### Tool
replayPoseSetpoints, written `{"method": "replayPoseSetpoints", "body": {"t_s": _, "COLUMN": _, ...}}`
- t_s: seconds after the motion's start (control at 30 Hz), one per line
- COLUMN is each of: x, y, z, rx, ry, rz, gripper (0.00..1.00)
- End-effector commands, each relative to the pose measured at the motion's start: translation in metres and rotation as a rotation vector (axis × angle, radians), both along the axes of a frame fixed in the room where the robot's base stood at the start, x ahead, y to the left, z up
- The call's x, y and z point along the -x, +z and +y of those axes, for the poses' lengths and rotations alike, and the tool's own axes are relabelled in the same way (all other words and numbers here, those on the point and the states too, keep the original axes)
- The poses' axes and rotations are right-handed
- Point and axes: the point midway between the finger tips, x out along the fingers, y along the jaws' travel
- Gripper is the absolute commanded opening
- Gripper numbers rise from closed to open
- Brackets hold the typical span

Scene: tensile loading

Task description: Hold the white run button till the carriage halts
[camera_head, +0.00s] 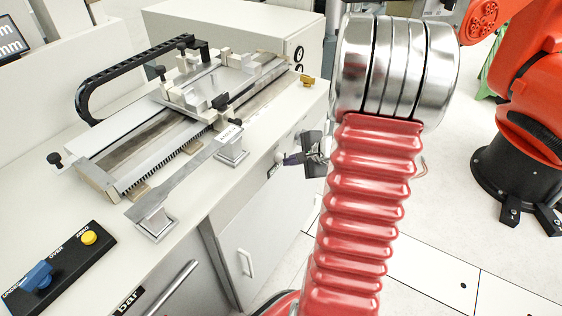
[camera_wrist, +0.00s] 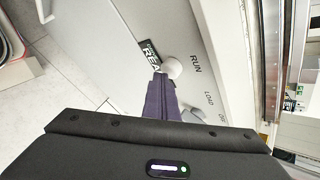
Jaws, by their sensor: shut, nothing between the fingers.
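The white run button (camera_wrist: 172,68) sits on the pale bench front beside the word RUN in the wrist view. My gripper (camera_wrist: 159,78) is shut and empty, its dark fingers pointing at the button. The fingertips overlap the button's lower left edge in the picture; I cannot tell whether they press it. In the head view my gripper (camera_head: 288,159) is at the bench front, with the button (camera_head: 279,156) at its tips. The carriage (camera_head: 205,86) stands on the rails on the bench top, toward the far part; its motion cannot be told.
A black label (camera_wrist: 150,56) is partly covered by my fingers. A second pale knob (camera_wrist: 194,115) is near LOAD. A flat metal bar (camera_head: 185,182) lies across two blocks on the bench. A black box (camera_head: 60,262) with a blue switch and yellow button stands at front left.

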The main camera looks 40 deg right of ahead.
Motion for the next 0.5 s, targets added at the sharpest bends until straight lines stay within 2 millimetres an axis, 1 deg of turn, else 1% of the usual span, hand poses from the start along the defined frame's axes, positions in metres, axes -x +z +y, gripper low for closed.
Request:
{"method": "replayPoseSetpoints", "body": {"t_s": 0.3, "x": 0.013, "y": 0.000, "z": -0.004, "rx": -0.001, "ry": -0.002, "rz": 0.001, "gripper": 0.00}}
{"method": "replayPoseSetpoints", "body": {"t_s": 0.5, "x": 0.014, "y": 0.000, "z": -0.004, "rx": 0.000, "ry": 0.000, "rz": 0.000, "gripper": 0.00}}
